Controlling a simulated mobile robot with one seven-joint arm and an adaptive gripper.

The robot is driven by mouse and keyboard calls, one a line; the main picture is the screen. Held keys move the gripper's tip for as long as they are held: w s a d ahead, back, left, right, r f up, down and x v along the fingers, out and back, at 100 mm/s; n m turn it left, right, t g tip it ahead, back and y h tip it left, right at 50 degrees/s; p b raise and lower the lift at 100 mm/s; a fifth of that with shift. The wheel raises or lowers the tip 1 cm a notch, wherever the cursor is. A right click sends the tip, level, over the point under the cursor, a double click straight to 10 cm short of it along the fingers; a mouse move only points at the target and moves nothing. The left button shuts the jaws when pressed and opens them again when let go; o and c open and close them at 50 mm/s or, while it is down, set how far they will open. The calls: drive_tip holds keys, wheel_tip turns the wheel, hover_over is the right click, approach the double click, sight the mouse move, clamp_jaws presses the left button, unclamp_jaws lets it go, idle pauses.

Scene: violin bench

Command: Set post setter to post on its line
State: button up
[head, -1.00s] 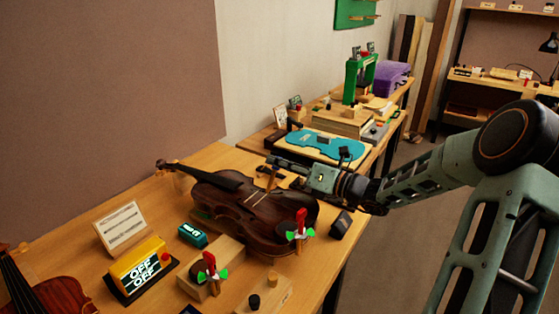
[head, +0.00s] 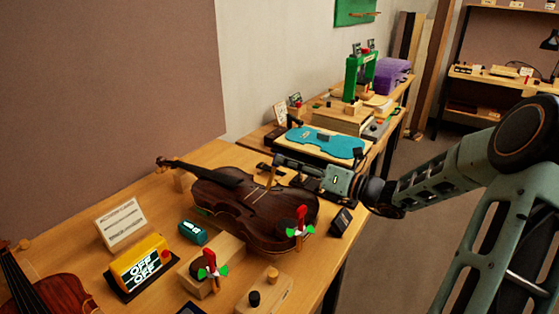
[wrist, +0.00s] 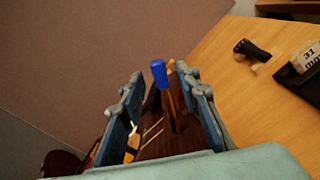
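The dark red-brown violin (head: 235,205) lies on the bench, neck toward the back left. My gripper (head: 276,162) is above its body at the far side, near the upright light wooden piece (head: 271,178). In the wrist view my gripper (wrist: 160,74) is open, with its fingers apart. A brown upright piece with a blue tip (wrist: 159,74) shows between them, with gaps at both sides. A black-handled tool (wrist: 246,48) rests on a light wooden piece beyond the right finger. I cannot tell which piece is the post setter. The post and its line are not discernible.
A yellow OFF display box (head: 140,268), a teal readout (head: 192,233) and a white card (head: 121,224) are at the left. A teal violin-shaped plate (head: 325,142) lies behind.

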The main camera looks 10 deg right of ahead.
drive_tip(key=v, duration=0.8)
drive_tip(key=shift+s, duration=0.15)
drive_tip(key=shift+d, duration=0.1)
